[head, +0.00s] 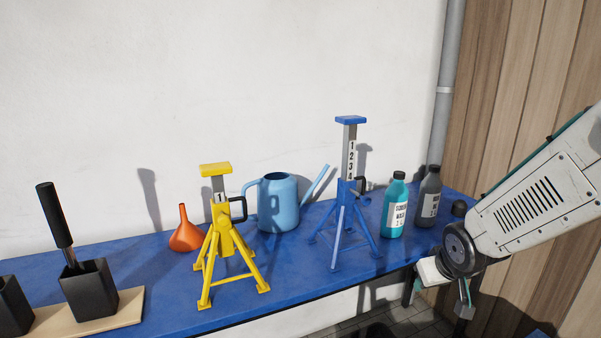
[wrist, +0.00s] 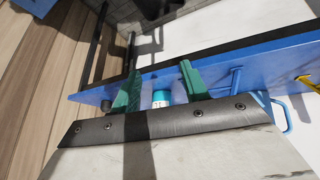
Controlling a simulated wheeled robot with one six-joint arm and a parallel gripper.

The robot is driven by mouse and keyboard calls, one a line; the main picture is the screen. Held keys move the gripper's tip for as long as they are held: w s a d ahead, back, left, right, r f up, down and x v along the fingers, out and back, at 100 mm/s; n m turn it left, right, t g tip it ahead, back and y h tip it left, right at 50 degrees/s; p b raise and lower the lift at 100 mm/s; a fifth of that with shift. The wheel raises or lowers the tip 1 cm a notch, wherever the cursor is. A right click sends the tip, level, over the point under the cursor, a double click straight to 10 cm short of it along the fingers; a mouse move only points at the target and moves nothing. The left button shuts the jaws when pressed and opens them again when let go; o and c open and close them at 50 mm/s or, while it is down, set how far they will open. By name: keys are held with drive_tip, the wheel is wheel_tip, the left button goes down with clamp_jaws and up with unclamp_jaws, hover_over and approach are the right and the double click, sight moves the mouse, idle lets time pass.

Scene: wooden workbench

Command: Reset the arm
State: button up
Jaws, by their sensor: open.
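My arm reaches in from the right in the head view, with its gripper (head: 445,290) low beside the front right edge of the workbench. In the wrist view the two green fingers of my gripper (wrist: 159,85) stand apart, and nothing is held between them. A teal bottle (wrist: 161,98) shows in the gap behind the fingers, partly hidden by the gripper body. In the head view this teal bottle (head: 396,208) stands upright on the bench, left of my gripper and apart from it.
The blue bench (head: 300,292) holds a dark bottle (head: 428,200), a blue jack stand (head: 345,205), a blue watering can (head: 278,205), a yellow jack stand (head: 222,240), an orange funnel (head: 186,234) and a black holder (head: 88,290). A wood-panelled wall (head: 490,90) stands behind my arm.

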drive_tip(key=s+a+r+g, duration=0.1)
drive_tip(key=s+r, duration=0.3)
drive_tip(key=s, duration=0.4)
drive_tip(key=s+a+r+m+g, duration=0.1)
drive_tip(key=s+r+g, duration=0.1)
drive_tip(key=s+r, duration=0.3)
drive_tip(key=s+r+g, duration=0.1)
drive_tip(key=s+r, duration=0.3)
drive_tip(key=s, duration=0.8)
drive_tip(key=shift+s+a+r+g+y, duration=0.25)
drive_tip(key=shift+a+g+y, duration=0.15)
